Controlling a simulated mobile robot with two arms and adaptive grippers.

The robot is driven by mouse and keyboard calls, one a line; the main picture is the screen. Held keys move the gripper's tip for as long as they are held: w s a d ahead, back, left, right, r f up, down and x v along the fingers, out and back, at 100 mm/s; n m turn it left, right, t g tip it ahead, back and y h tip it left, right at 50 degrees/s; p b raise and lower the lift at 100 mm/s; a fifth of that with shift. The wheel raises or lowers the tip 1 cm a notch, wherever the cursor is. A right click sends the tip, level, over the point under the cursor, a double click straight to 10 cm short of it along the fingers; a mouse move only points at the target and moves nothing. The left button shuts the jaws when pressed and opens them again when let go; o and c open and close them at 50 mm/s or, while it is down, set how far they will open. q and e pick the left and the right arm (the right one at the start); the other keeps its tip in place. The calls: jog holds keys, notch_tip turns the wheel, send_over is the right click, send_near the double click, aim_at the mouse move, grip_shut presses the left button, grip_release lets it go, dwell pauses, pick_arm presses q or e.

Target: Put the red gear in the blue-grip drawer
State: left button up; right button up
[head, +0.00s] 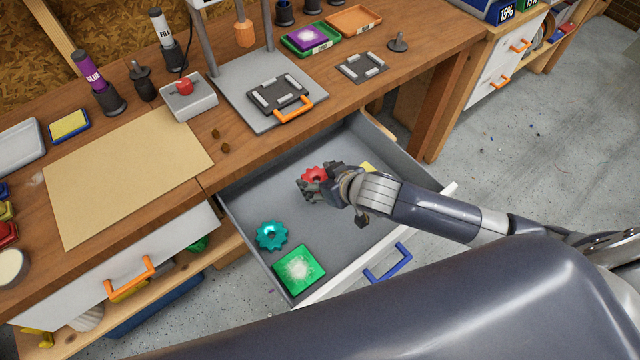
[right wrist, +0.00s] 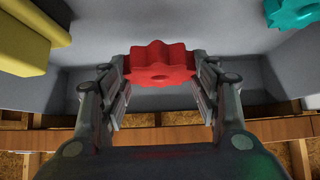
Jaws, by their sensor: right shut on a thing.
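The red gear (head: 314,175) is between the fingers of my right gripper (head: 322,187), over the inside of the open drawer with the blue grip (head: 387,263). In the right wrist view the red gear (right wrist: 160,64) sits between both fingertips of the right gripper (right wrist: 161,85). I cannot tell whether the gear touches the drawer floor (head: 245,200). My left gripper is not in view.
In the drawer are a teal gear (head: 272,235), a green square (head: 299,270) and a yellow block (head: 368,168), partly hidden by my right gripper. The closed drawer with an orange grip (head: 131,278) is at left. A printer plate (head: 278,95) stands on the bench above.

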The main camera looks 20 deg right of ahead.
jog(key=shift+f, duration=1.15)
jog(key=shift+f, duration=0.1)
jog(key=shift+f, duration=0.35)
jog(key=shift+f, duration=0.1)
jog(key=o, duration=1)
jog(key=shift+o, duration=0.2)
